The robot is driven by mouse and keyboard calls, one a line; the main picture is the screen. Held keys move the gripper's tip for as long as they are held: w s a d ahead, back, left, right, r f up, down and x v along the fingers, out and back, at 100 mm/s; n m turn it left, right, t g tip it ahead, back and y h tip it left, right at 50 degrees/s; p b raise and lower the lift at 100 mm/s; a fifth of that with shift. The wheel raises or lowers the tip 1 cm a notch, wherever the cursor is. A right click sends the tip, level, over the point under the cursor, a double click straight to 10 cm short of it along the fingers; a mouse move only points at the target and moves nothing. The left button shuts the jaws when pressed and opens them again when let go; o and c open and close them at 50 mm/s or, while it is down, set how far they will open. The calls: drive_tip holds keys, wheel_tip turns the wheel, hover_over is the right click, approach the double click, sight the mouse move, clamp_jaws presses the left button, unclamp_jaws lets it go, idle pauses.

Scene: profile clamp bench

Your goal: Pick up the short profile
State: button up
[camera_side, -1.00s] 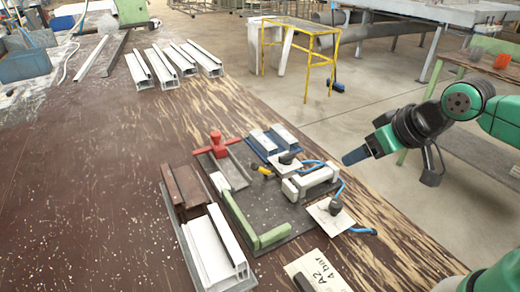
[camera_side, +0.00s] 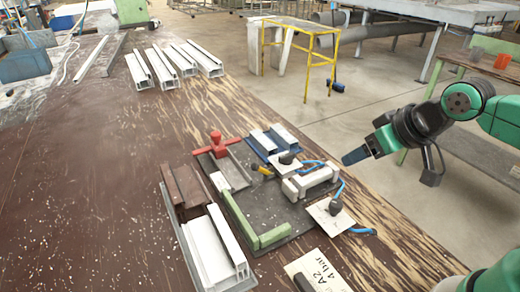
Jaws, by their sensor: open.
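Several white profiles are in view, and I cannot tell for certain which is the short profile. A white channel-shaped profile (camera_side: 208,252) lies in a grey tray at the front, in front of a brown profile (camera_side: 184,190). Short pale profiles (camera_side: 270,140) lie in a blue holder (camera_side: 256,149) behind the clamp fixture. My gripper (camera_side: 356,155) is open and empty, raised to the right of the fixture, beyond the bench edge and apart from all the profiles. One finger hides the other.
A clamp fixture has a dark plate, a green angle stop (camera_side: 254,224), a white cylinder (camera_side: 311,180) and blue hoses. A red clamp handle (camera_side: 217,144) stands up at its left. Longer white profiles (camera_side: 172,66) lie at the back.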

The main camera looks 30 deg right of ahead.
drive_tip(key=w+a+r, duration=0.3)
drive_tip(key=w+a, duration=0.1)
drive_tip(key=w, duration=0.1)
drive_tip(key=g, duration=0.3)
hover_over(171, 188)
drive_tip(key=s, duration=0.2)
drive_tip(key=f, duration=0.6)
drive_tip(key=shift+s+d+f, duration=0.15)
drive_tip(key=shift+d+f, duration=0.05)
drive_tip(key=shift+f, duration=0.15)
drive_tip(key=shift+a+f, duration=0.15)
drive_tip(key=shift+f, duration=0.1)
drive_tip(key=shift+x, duration=2.6)
clamp_jaws()
